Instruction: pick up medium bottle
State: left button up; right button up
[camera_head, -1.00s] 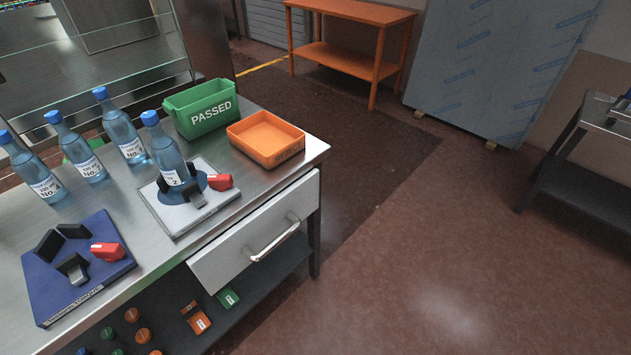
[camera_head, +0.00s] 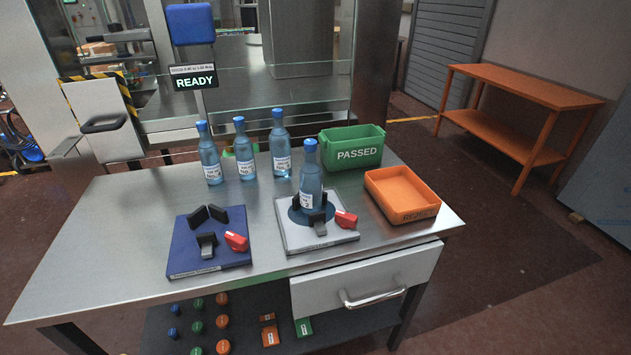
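Several blue, blue-capped bottles with white labels stand upright on the steel table. Three stand in a row at the back: a left bottle (camera_head: 210,158), a middle bottle (camera_head: 244,152) and a right bottle (camera_head: 281,148). Another bottle (camera_head: 311,178) stands upright in the black clamp on the light grey fixture plate (camera_head: 340,238). The bottles look much alike in size, and I cannot tell which is the medium one. Neither of my grippers shows in the head view.
An empty blue fixture (camera_head: 183,258) with black jaws and a red knob sits on the table (camera_head: 110,225). A drawer (camera_head: 325,297) and a lower shelf with coloured caps are below. The table's left part is clear.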

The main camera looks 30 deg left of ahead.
aim_at(310, 187)
jog(key=i+l+u, duration=0.25)
jog(key=u, duration=0.15)
jog(key=i+l+u, duration=0.55)
jog(key=l+u, duration=0.25)
